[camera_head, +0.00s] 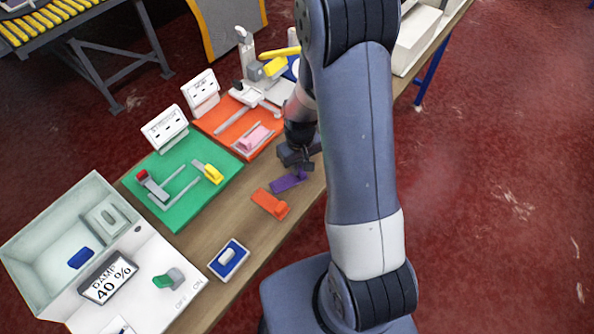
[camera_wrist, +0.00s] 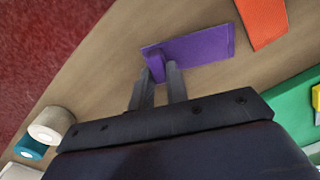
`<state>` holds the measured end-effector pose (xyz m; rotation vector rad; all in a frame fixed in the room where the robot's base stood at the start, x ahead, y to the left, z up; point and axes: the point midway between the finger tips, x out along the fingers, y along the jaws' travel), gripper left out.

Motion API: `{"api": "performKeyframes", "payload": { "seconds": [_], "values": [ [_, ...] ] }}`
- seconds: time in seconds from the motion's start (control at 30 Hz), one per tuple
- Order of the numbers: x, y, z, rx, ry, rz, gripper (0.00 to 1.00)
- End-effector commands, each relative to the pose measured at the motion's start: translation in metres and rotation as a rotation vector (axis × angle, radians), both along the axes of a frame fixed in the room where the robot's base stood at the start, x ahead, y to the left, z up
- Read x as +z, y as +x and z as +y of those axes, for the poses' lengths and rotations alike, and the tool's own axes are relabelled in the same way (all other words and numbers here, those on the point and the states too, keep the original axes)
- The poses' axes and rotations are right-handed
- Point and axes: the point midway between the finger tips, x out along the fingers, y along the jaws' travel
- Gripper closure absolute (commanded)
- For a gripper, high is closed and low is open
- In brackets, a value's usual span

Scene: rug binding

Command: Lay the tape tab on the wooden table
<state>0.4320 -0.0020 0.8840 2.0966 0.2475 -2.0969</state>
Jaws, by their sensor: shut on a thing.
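A purple tape tab (camera_head: 286,183) with a flat strip and a small raised grip is at the wooden table (camera_head: 222,217), beside an orange tab (camera_head: 270,203). My gripper (camera_head: 299,170) is shut on its raised grip. In the wrist view, the two fingers (camera_wrist: 159,75) pinch the grip at one end of the purple tab (camera_wrist: 203,46), and the flat strip extends to the right over bare wood. The strip looks level and very low; whether it touches the wood I cannot tell.
A green mat (camera_head: 222,189) with a fixture lies left of the tab. An orange mat (camera_head: 211,127) with a pink block (camera_head: 254,137) lies behind. A blue-and-white switch (camera_head: 228,258) and a pale bin (camera_head: 62,213) stand in front. Bare wood surrounds the orange tab.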

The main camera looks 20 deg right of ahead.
Motion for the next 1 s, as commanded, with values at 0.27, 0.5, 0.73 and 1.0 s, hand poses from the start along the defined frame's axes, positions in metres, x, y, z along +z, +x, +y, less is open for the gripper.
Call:
{"api": "performKeyframes", "payload": {
  "seconds": [0.27,0.5,0.73,1.0],
  "values": [
    [0.023,0.001,0.000,0.000,0.000,-0.006,1.00],
    [0.064,0.001,0.000,0.000,-0.001,-0.006,1.00],
    [0.092,0.000,0.000,-0.005,-0.001,-0.002,1.00],
    [0.097,0.002,-0.010,-0.209,0.000,-0.002,1.00]
  ]
}}
